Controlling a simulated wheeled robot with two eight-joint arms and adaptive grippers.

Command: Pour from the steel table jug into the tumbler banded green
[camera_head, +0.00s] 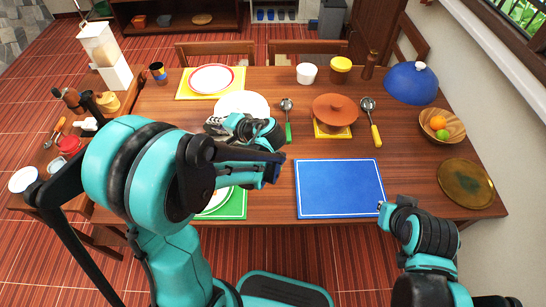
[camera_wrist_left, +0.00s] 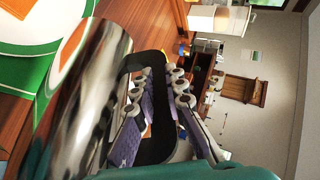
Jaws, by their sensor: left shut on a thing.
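The steel table jug shows large in the left wrist view (camera_wrist_left: 82,105), with a shiny round body and a black handle (camera_wrist_left: 158,138). My left gripper (camera_wrist_left: 165,105) is shut on that handle, its fingers on either side. In the head view, my left gripper (camera_head: 250,130) is over the left-middle of the table, and only a shiny bit of the jug (camera_head: 215,125) shows beside it; my arm hides the rest. I cannot make out a tumbler banded green in either view. My right gripper (camera_head: 385,212) is at the table's front right edge; its fingers are too small to read.
A dark cup with blue and yellow (camera_head: 158,73) stands at the back left. A blue mat (camera_head: 340,188) lies bare at front middle.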

